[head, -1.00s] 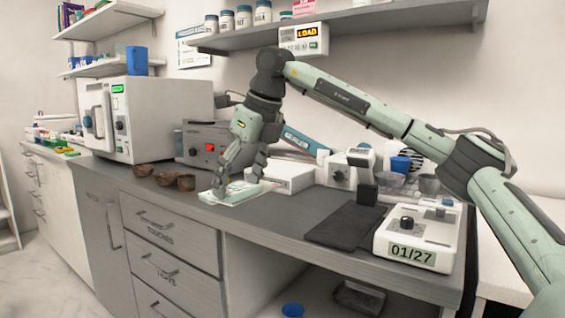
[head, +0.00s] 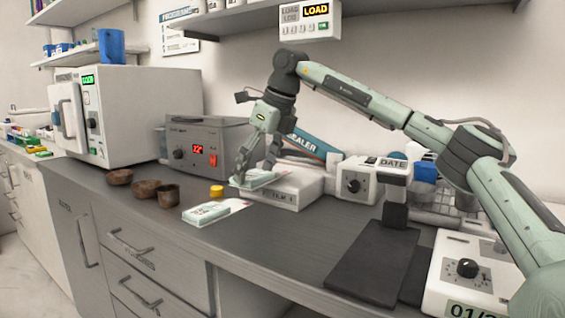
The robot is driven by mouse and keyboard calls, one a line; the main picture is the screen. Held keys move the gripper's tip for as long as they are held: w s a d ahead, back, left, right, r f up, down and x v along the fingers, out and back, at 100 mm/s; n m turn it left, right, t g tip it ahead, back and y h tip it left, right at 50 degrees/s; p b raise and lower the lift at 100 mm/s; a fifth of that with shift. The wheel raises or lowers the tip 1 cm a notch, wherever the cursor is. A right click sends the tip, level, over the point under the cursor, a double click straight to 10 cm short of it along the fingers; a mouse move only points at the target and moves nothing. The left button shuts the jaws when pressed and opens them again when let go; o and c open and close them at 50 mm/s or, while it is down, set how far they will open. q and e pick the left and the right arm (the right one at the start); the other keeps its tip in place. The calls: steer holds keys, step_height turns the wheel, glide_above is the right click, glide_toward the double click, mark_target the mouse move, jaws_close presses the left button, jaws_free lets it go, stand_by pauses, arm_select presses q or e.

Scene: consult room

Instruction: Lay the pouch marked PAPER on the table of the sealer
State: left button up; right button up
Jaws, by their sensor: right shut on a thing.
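My right gripper (head: 256,173) is shut on a flat, pale green-and-white pouch (head: 262,180). The pouch is at the left end of the sealer's white table (head: 290,197), level with its top; I cannot tell if it touches. Its marking is too small to read. The sealer (head: 308,143) has a blue lever with its name, raised at a slant behind the gripper. A second pale pouch (head: 207,214) lies on the counter, left and in front of the sealer; its marking is unreadable too. My left gripper is not in view.
A yellow cap-like piece (head: 217,191) and several brown bowls (head: 146,190) stand left on the counter. Behind are a grey device (head: 205,145) with a red display and a white autoclave-like box (head: 130,105). A date stamp device (head: 357,181) and dark mat (head: 372,262) are right.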

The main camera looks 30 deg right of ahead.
mark_target(279, 170)
steer(key=w+d, duration=0.1)
steer(key=d, duration=0.1)
steer(key=w+d, duration=0.1)
steer(key=d, duration=0.1)
steer(key=d+p, duration=0.1)
steer(key=d, duration=0.1)
steer(key=shift+w+d, duration=0.15)
steer(key=shift+w, duration=0.25)
steer(key=shift+w+d+r+p, duration=0.1)
steer(key=shift+w+d+p, duration=0.15)
steer(key=shift+d, duration=0.4)
steer(key=shift+w+d+r+p, duration=0.1)
steer(key=shift+w+d+p, duration=0.15)
steer(key=shift+d, duration=0.35)
steer(key=shift+w+d+f, duration=0.15)
steer(key=shift+d+f, duration=0.3)
steer(key=shift+f, duration=0.35)
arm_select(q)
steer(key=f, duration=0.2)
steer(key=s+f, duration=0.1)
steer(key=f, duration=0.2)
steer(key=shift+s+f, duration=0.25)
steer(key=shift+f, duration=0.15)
arm_select(e)
steer(key=shift+f, duration=0.15)
steer(key=shift+f, duration=0.15)
steer(key=o, duration=1)
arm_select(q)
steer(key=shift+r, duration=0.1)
